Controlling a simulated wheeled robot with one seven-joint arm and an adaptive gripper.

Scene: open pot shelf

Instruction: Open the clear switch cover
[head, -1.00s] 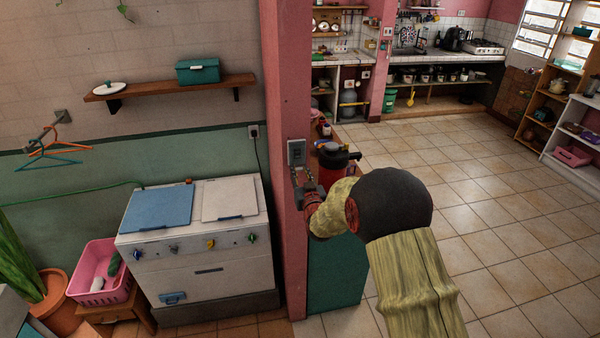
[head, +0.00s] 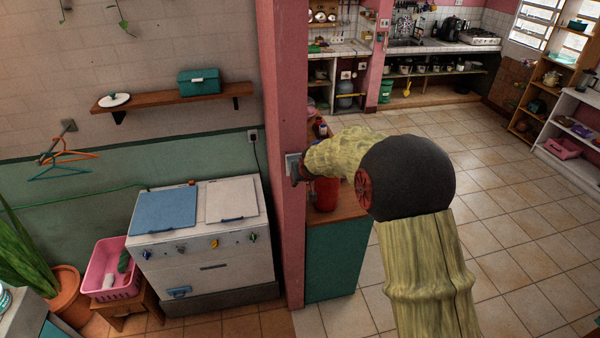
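My gripper (head: 298,173) is small and dark at the pillar, over the lower part of the switch plate. I cannot tell whether it touches the plate. Its fingers are too small and too hidden to show whether they are open or shut.
A red container (head: 325,194) stands on the wooden counter (head: 348,207) just right of the pillar (head: 284,90), under my forearm. The tiled floor (head: 500,230) at right is open.

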